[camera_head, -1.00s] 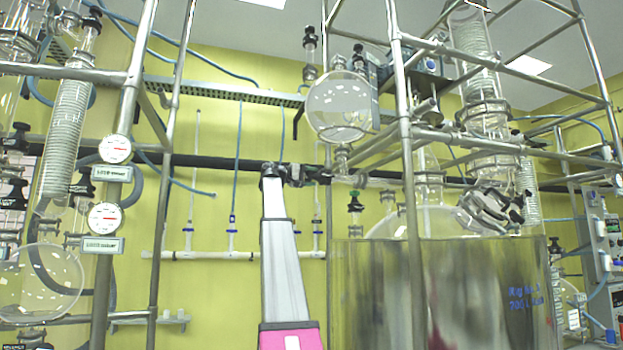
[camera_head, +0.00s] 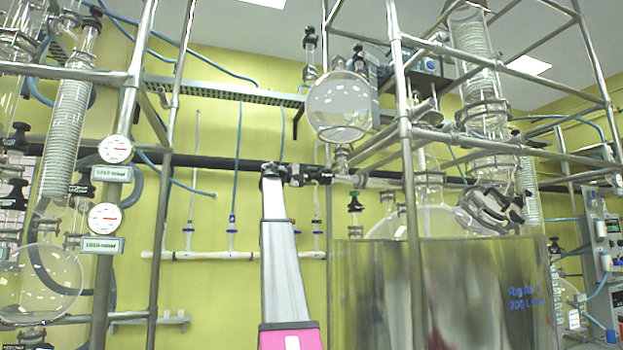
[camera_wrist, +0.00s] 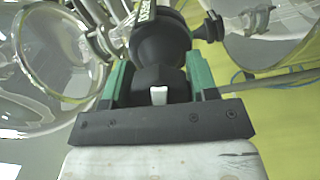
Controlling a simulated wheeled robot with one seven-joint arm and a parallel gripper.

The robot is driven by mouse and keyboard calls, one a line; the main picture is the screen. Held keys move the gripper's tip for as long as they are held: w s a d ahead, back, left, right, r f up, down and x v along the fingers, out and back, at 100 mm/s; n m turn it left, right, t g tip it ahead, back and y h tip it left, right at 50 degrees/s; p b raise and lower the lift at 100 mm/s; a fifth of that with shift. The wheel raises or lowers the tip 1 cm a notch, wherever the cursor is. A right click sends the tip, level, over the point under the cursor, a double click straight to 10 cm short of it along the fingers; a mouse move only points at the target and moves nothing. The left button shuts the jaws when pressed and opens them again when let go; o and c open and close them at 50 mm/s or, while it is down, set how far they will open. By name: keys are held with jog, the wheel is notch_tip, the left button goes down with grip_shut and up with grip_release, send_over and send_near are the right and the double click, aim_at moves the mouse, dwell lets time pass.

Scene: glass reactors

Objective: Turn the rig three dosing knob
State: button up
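The dosing knob (camera_wrist: 148,80), black with a white mark, shows in the middle of the wrist view. It sits in front of a black valve body (camera_wrist: 160,42). My gripper (camera_wrist: 158,68) has its two green fingers on either side of the knob and appears shut on it. In the head view my gripper (camera_head: 328,176) is at the valve under the round glass flask (camera_head: 338,108); the knob is too small to make out there. Blue handwriting on the steel vessel (camera_head: 480,310) at lower right seems to read "Rig No 3, 200 L".
Metal frame posts (camera_head: 408,170) stand just right of my gripper. A dark horizontal pipe (camera_head: 225,163) runs behind it. Two gauges (camera_head: 115,150) and a coiled glass condenser (camera_head: 65,135) are at left. Glassware crowds the left of the wrist view.

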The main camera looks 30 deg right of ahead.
jog(key=o, duration=0.4)
jog(key=shift+c, duration=0.2)
jog(key=v, duration=1.1)
jog(key=shift+s+d+f, duration=0.1)
